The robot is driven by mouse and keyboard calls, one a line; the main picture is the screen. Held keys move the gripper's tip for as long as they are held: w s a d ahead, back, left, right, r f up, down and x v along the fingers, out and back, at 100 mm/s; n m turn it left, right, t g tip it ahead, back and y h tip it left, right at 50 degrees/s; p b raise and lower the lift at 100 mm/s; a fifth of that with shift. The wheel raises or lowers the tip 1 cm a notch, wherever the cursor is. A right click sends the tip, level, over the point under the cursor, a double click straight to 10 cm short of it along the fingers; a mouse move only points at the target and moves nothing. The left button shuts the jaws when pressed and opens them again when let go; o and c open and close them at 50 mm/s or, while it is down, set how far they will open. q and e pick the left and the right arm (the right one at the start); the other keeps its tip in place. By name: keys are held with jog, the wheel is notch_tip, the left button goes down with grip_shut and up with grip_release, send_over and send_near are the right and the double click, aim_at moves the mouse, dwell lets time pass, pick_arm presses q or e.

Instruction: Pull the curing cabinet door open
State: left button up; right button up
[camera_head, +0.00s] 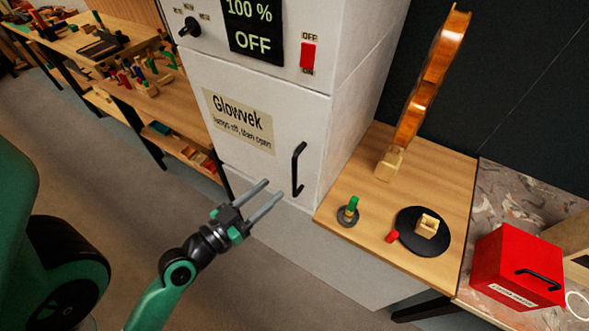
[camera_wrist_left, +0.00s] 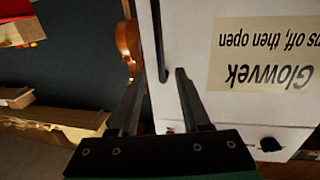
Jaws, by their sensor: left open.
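The white curing cabinet (camera_head: 265,75) stands in the middle of the head view. Its door (camera_head: 240,170) looks shut and carries a "Glowvek" label (camera_head: 238,120) that ends "then open". The black bar handle (camera_head: 297,170) is upright on the door's right side. The display (camera_head: 253,28) reads 100 % and OFF, beside a red switch (camera_head: 308,56). My left gripper (camera_head: 275,190) is open and empty, just left of the handle's lower end. In the left wrist view, the handle (camera_wrist_left: 158,40) lines up between the two fingers, apart from them. My right gripper is out of view.
Right of the cabinet, a wooden bench (camera_head: 350,180) holds a violin-shaped piece (camera_head: 428,85), a black disc (camera_head: 408,240) and small parts. A red box (camera_head: 515,268) stands farther right. Workbenches (camera_head: 95,45) stand at the back left. The floor before the door is clear.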

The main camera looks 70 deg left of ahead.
aim_at(293, 171)
pick_arm(q)
jog(key=p+x, duration=0.1)
jog(key=x, duration=0.1)
jog(key=p+x, duration=0.1)
jog(key=shift+w+a+r, duration=0.1)
jog(key=shift+w+r, duration=0.25)
jog(key=shift+r, duration=0.05)
jog(key=x, duration=0.6)
jog(key=shift+s+f, duration=0.1)
jog(key=shift+f, duration=0.25)
grip_shut()
dwell(0.4)
